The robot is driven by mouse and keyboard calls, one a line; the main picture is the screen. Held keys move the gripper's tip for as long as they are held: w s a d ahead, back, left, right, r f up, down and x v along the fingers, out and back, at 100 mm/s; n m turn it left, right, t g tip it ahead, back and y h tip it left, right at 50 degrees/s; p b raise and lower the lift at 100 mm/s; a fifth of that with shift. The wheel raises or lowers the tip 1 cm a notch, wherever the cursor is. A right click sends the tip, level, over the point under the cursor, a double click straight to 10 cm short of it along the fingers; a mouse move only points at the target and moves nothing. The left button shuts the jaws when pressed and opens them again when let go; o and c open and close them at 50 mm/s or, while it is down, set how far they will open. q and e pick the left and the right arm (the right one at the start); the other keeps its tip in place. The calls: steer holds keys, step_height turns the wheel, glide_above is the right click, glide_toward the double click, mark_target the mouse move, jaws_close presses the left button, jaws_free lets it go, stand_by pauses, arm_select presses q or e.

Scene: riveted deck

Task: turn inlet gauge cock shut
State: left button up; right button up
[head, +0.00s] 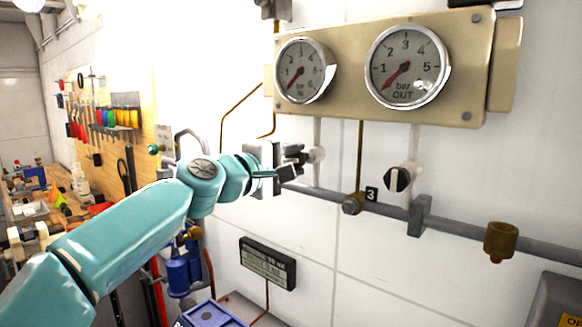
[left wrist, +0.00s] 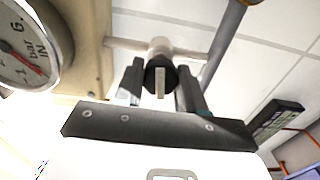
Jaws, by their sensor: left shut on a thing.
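The inlet gauge (head: 304,71), marked "bar IN", is on a beige panel, its needle low at the lower left. Its inlet gauge cock (head: 315,154) is on the white pipe below. My left gripper (head: 294,156) is at that cock and hides most of its knob in the head view. In the left wrist view the cock's black knob (left wrist: 160,80) sits between the two fingers of my left gripper (left wrist: 163,88), which is shut on it. The knob's pale bar runs up and down in that picture. My right gripper is not in view.
The outlet gauge (head: 408,66) is right of the inlet gauge, with a similar black cock (head: 398,179) below it. A grey pipe (head: 460,228) with a brass fitting (head: 500,242) runs along the wall. A dark display box (head: 267,263) is lower down. A tool board stands left.

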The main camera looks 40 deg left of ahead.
arm_select(q)
steer(key=shift+a+r+m+b, duration=0.15)
steer(key=shift+m+b, duration=0.2)
steer(key=shift+m, duration=0.55)
steer(key=shift+r, duration=0.15)
